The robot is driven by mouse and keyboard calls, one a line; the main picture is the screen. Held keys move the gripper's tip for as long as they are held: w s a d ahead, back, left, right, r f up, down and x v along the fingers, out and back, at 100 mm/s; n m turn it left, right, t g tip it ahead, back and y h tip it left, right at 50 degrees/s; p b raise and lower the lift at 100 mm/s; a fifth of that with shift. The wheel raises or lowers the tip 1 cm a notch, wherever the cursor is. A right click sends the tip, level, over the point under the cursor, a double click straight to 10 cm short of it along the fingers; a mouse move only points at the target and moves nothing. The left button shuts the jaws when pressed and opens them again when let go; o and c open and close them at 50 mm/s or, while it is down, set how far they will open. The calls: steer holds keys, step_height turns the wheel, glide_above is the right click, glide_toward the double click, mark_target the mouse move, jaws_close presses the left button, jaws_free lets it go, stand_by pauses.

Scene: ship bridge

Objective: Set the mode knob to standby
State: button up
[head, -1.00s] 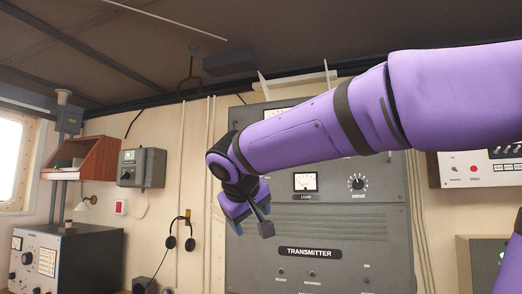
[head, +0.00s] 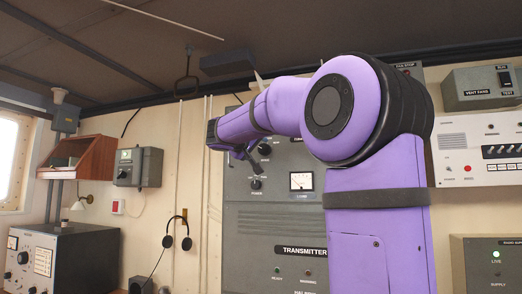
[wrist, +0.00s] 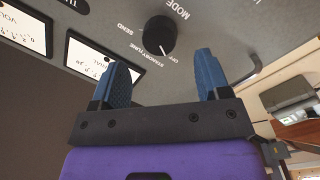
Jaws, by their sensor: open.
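The mode knob (wrist: 160,35) is round and black, on a grey panel, at the top middle of the wrist view. In the head view my gripper (head: 243,153) is before the transmitter cabinet (head: 245,225), mostly hidden by my arm. A dark knob (head: 256,184) shows below it; its label is too small to read.
Two meters (wrist: 105,65) lie left of the mode knob in the wrist view. A load meter (head: 301,181) is on the cabinet. A headset (head: 177,235) hangs left of it, with a grey wall box (head: 140,167) further left. A white console (head: 480,150) is at right.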

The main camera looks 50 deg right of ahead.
mark_target(262, 149)
steer(key=shift+x, duration=2.45)
steer(key=c, duration=0.9)
steer(key=shift+m, duration=0.4)
steer(key=m, duration=0.3)
steer(key=shift+m+y, duration=0.3)
steer(key=shift+r+m, duration=0.1)
steer(key=shift+m, duration=1.4)
